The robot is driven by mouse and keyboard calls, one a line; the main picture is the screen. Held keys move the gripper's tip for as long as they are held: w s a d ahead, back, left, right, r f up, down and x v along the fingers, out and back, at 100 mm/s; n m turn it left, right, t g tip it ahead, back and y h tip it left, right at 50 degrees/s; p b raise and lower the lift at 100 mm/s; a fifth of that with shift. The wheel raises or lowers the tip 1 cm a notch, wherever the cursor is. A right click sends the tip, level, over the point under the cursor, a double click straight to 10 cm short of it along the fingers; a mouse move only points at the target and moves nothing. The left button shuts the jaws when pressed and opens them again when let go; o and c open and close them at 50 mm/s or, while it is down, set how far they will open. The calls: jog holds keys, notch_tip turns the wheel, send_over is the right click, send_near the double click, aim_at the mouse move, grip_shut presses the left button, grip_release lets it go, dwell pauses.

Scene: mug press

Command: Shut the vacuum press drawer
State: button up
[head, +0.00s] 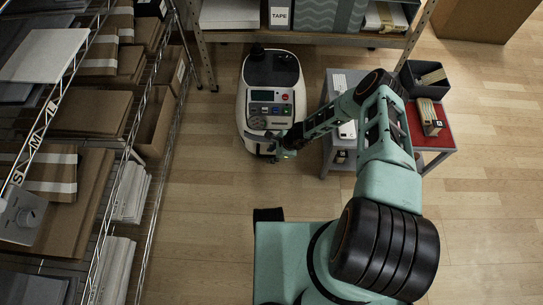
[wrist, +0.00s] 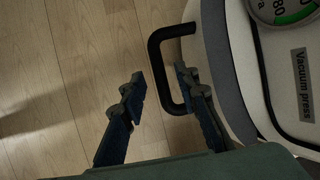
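The vacuum press (head: 271,95) is a white and dark rounded machine on the floor below the shelf in the head view, with a panel of buttons and a small screen. In the wrist view its white body (wrist: 285,85) fills the right side, with a label and a green gauge. A black drawer handle (wrist: 157,62) sticks out from its side. My gripper (wrist: 160,82) is open, with one finger on each side of the handle's outer bar. The right finger sits inside the handle loop. In the head view my gripper (head: 277,151) is small at the press's front, and the drawer's gap is hard to make out.
A small grey table (head: 440,137) with a red top, a dark bin (head: 424,78) and boxes stands right of the press. A wire rack (head: 130,150) with cardboard boxes runs along the left. The wooden floor (head: 200,220) in front of the press is clear.

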grip_shut()
dwell(0.5)
jog(key=shift+w+f+b, duration=0.2)
jog(key=shift+w+b, duration=0.3)
jog(key=shift+b, duration=0.05)
jog(key=shift+w+r+b, duration=0.15)
jog(key=shift+w+b, duration=0.2)
jog(key=shift+w, duration=0.35)
jog(key=shift+w+r+b, duration=0.1)
jog(key=shift+w+b, duration=0.25)
jog(key=shift+w, duration=0.35)
grip_release()
jog(key=shift+s+f, duration=0.1)
